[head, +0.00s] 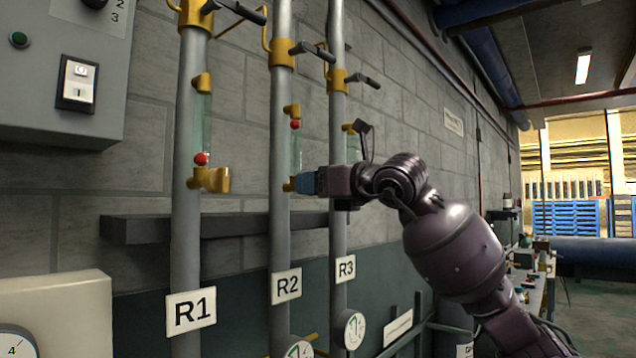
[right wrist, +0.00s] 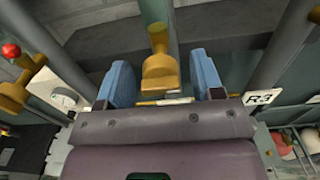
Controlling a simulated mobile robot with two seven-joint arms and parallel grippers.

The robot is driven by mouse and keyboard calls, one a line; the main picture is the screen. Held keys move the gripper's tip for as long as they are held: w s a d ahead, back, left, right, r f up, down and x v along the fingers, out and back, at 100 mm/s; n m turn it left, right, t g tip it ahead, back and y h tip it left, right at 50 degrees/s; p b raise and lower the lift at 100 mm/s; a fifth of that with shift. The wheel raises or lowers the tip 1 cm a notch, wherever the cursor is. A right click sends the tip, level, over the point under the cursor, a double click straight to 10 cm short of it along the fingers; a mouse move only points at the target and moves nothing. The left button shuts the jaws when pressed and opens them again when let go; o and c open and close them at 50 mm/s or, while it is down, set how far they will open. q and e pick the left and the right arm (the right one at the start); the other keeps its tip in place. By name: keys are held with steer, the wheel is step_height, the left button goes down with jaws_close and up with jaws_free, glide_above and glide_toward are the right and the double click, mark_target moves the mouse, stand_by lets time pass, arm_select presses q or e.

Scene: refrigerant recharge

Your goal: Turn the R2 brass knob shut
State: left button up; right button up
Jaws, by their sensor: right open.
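The R2 pipe (head: 281,160) is the middle of three grey pipes, with a plate reading R2 (head: 286,285). Its brass knob (head: 290,186) is at the foot of a sight tube and is mostly hidden by my right gripper in the head view. In the right wrist view the knob (right wrist: 158,72) shows between the two blue fingers. My right gripper (head: 304,184) is open around it, with a visible gap on each side. It also shows in the right wrist view (right wrist: 162,80). A red ball (head: 295,125) is high in the R2 tube. My left gripper is not in view.
The R1 pipe (head: 186,240) with its brass knob (head: 213,180) stands to the left. The R3 pipe (head: 338,235) stands close on the right, behind my gripper. A dark ledge (head: 140,229) runs behind the pipes. Black-handled yellow valves (head: 283,54) are above.

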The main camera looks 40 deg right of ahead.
steer(key=shift+w, duration=0.15)
steer(key=c, duration=0.9)
